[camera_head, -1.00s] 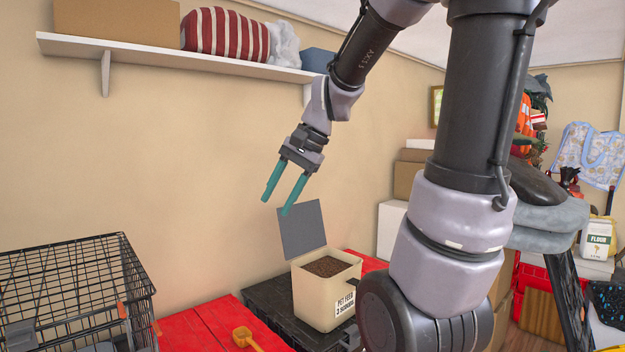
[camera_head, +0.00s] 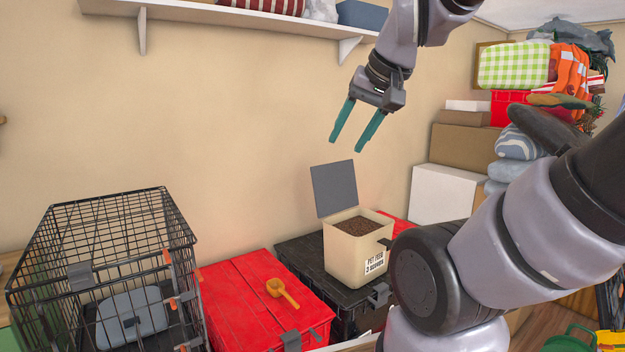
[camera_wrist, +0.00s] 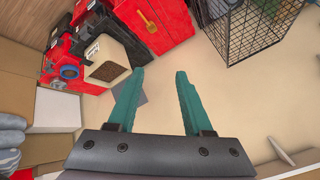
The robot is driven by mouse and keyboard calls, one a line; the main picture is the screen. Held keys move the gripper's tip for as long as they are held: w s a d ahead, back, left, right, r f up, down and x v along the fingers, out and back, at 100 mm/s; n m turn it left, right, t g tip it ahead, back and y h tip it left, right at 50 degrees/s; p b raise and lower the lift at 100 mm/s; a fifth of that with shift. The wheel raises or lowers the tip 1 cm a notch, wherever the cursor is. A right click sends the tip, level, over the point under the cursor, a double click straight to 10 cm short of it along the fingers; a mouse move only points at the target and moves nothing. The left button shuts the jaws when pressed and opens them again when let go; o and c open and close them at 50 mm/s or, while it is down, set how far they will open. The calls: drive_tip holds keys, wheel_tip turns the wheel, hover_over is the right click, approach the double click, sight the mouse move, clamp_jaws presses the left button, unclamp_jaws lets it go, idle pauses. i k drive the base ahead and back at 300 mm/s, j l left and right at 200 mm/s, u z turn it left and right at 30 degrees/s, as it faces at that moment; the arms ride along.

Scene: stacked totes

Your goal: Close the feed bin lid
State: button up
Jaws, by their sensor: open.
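The feed bin (camera_head: 345,255) is a cream box labelled as pet feed, full of brown pellets, standing on a black tote. Its grey lid (camera_head: 334,188) stands up, open, at the bin's back edge near the wall. My gripper (camera_head: 348,145) is open and empty, above the lid and apart from it in the head view. In the wrist view the bin (camera_wrist: 120,58) is at upper left, beyond the left finger of my gripper (camera_wrist: 155,75). The lid (camera_wrist: 138,97) is partly hidden behind that finger.
A black wire cage (camera_head: 110,255) stands at the left. A red tote (camera_head: 245,290) with an orange scoop (camera_head: 283,291) on it lies beside the black tote (camera_head: 300,252). A shelf (camera_head: 230,14) runs along the wall above. White and brown boxes (camera_head: 445,193) stand right of the bin.

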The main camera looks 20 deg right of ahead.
sight(335, 186)
drive_tip(key=i+l, duration=0.2)
drive_tip(key=l, duration=0.15)
drive_tip(key=i+l, duration=0.15)
drive_tip(key=l, duration=0.2)
drive_tip(key=i+l, duration=0.4)
drive_tip(key=l, duration=0.25)
